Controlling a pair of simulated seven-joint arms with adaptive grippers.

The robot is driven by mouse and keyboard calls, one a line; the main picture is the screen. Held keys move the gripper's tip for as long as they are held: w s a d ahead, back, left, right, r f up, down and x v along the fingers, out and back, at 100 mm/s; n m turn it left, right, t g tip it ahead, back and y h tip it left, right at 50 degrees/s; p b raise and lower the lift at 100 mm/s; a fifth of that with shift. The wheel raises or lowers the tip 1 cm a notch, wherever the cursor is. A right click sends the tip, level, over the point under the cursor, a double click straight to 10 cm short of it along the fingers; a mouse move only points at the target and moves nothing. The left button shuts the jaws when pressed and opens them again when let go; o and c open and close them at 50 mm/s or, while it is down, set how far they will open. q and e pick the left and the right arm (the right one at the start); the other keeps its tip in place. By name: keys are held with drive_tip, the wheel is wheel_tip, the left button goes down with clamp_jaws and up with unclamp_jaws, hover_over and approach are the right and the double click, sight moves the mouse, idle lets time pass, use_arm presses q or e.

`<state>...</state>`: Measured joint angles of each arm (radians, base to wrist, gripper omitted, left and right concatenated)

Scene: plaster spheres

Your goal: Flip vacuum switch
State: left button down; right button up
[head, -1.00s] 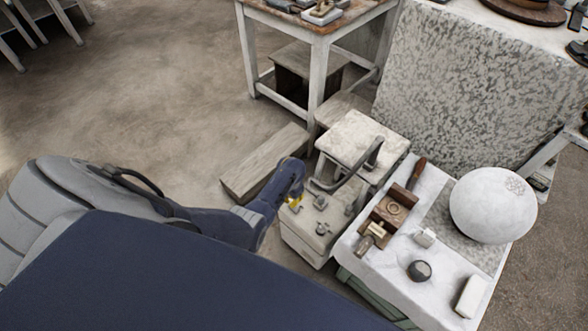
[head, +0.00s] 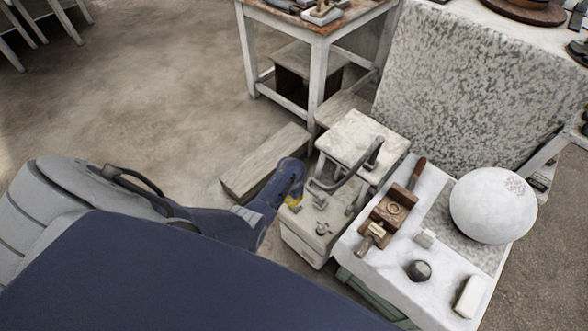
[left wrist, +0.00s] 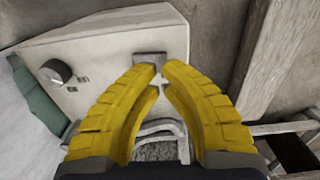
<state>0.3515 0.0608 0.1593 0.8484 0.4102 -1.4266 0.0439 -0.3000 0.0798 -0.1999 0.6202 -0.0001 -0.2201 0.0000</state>
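The vacuum unit appears to be the low pale box (head: 311,243) left of the cloth-covered table, with small fittings on its top. A dark round knob (left wrist: 55,72) with small marks beside it shows in the left wrist view. A grey block, perhaps the switch (left wrist: 150,59), sits at the box's edge there, right behind my fingertips. My left gripper (left wrist: 161,74) has its yellow fingertips brought nearly together, with a sliver of light between them. I cannot tell whether they touch the block. In the head view the gripper (head: 293,201) is at the box's left edge. My right gripper is not in view.
A white stool (head: 362,138) with a curved dark pipe (head: 340,182) stands behind the box. The table at right holds a plaster sphere (head: 493,205), a wooden tool (head: 395,208) and a dark round piece (head: 419,270). A plank (head: 265,165) lies behind my gripper. Open floor is left.

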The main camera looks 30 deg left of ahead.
use_arm(q)
drive_tip(key=shift+f, duration=1.85)
idle(1.6)
drive_tip(key=shift+r, duration=3.5)
